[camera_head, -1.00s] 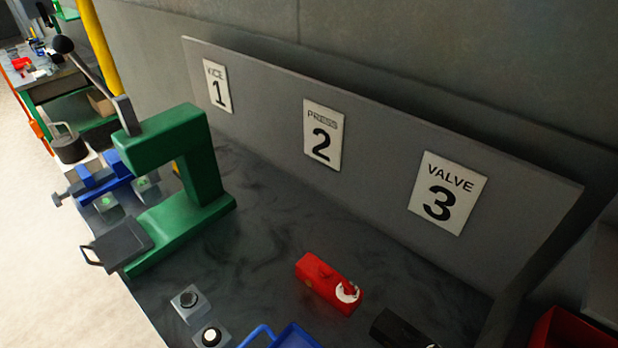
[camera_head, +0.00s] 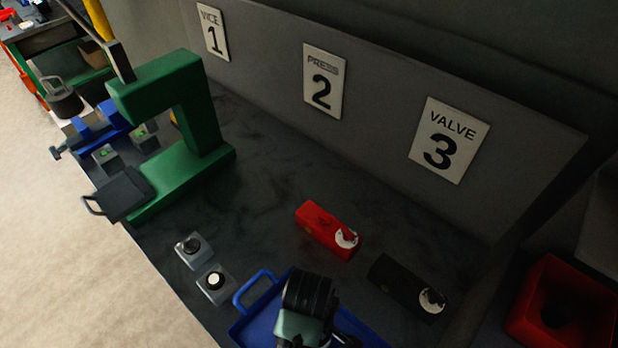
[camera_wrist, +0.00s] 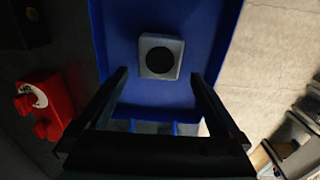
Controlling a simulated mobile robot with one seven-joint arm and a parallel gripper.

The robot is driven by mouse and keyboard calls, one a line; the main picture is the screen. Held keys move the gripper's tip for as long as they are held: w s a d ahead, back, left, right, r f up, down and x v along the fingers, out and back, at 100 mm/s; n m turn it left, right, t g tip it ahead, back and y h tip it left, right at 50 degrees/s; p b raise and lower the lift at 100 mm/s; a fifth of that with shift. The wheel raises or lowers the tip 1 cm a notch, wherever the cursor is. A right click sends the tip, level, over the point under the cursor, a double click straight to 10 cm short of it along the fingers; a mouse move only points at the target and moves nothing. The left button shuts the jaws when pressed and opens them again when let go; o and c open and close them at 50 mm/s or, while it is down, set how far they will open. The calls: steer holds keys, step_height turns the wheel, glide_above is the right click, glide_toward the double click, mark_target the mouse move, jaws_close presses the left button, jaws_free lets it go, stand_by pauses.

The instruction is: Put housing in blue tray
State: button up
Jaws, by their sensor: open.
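The blue tray (camera_head: 262,318) is at the bottom of the head view, partly hidden by my arm and cut off by the frame edge. In the wrist view the tray (camera_wrist: 212,35) fills the upper middle. A light grey square block with a dark round centre, which I take as the housing (camera_wrist: 160,56), lies on the tray floor. My gripper (camera_wrist: 158,80) is open, its two fingers apart on either side of the block's near edge, with nothing between them that I can see held. In the head view my fingertips and this block are hidden.
Two grey blocks with round knobs (camera_head: 194,250) (camera_head: 214,284) stand left of the tray. A red block (camera_head: 328,230) and a black block (camera_head: 407,287) stand behind and right. A green press (camera_head: 180,130) is at left, a red bin (camera_head: 565,310) at right.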

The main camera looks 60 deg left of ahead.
steer(key=shift+r, duration=1.6)
steer(key=w+a+r+m+t+y, duration=0.2)
steer(key=w+r+m+t+y, duration=0.4)
steer(key=w+r, duration=1.25)
steer(key=w+d+r+m+t+h, duration=0.1)
steer(key=w+d+r+m+t, duration=0.2)
steer(key=r, duration=0.4)
steer(key=w+d+r+m+t+h, duration=0.1)
steer(key=w+d+r+m+t, duration=0.1)
steer(key=w+r+t, duration=0.4)
steer(key=s+d+r+m+t+h, duration=0.1)
steer(key=d+r+m+t, duration=0.15)
steer(key=r, duration=0.65)
steer(key=s+d+r+m+t, duration=0.15)
steer(key=d+r, duration=0.25)
steer(key=r, duration=0.4)
steer(key=s+d+r+m+t+h, duration=0.1)
steer(key=s+d+r+m+t, duration=0.2)
steer(key=r, duration=0.6)
steer(key=s+d+r+m+t+h, duration=0.2)
steer(key=s+d+r+m+t, duration=0.1)
steer(key=s+d+r+t, duration=0.2)
step_height(320, 180, up, 4)
steer(key=shift+s+d+r, duration=0.2)
steer(key=shift+s+d, duration=0.1)
steer(key=shift+s, duration=0.9)
